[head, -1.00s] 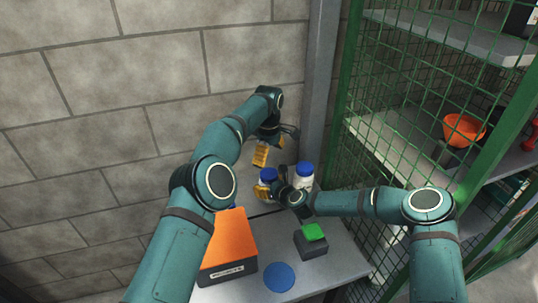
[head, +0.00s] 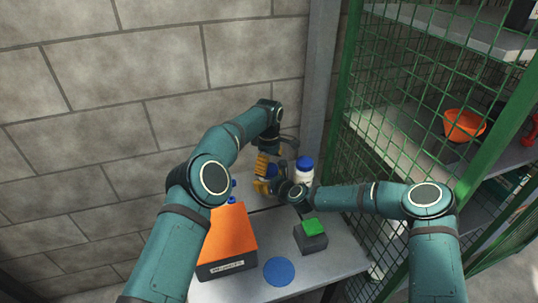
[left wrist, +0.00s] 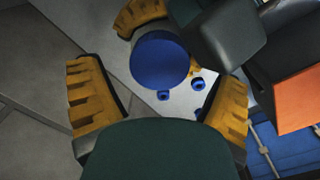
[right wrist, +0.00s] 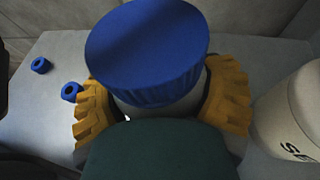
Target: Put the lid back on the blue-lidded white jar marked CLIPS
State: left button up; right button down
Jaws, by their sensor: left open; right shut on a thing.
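My right gripper (head: 272,187) is shut around a white jar (right wrist: 135,112) with a blue lid (right wrist: 148,50) on its top. I cannot tell whether that lid is seated or loose, and no marking on this jar shows. My left gripper (head: 266,166) is open just above and beside the lid. In the left wrist view the lid (left wrist: 160,60) lies between and beyond the open fingers. A second blue-lidded white jar (head: 304,175) stands to the right. It shows part of a dark marking in the right wrist view (right wrist: 292,120), not fully readable.
An orange-topped box (head: 230,235), a dark box with a green top (head: 312,235) and a flat blue disc (head: 279,271) are on the grey table (head: 335,262). Small blue rings (right wrist: 71,92) lie behind the held jar. A green mesh cage (head: 400,130) bounds the right, a block wall the left.

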pick_arm(q)
jog(key=shift+f, duration=1.15)
jog(key=c, duration=1.3)
jog(key=m, duration=1.2)
jog(key=shift+m, duration=0.3)
jog(key=o, duration=1.3)
jog(key=shift+c, duration=0.2)
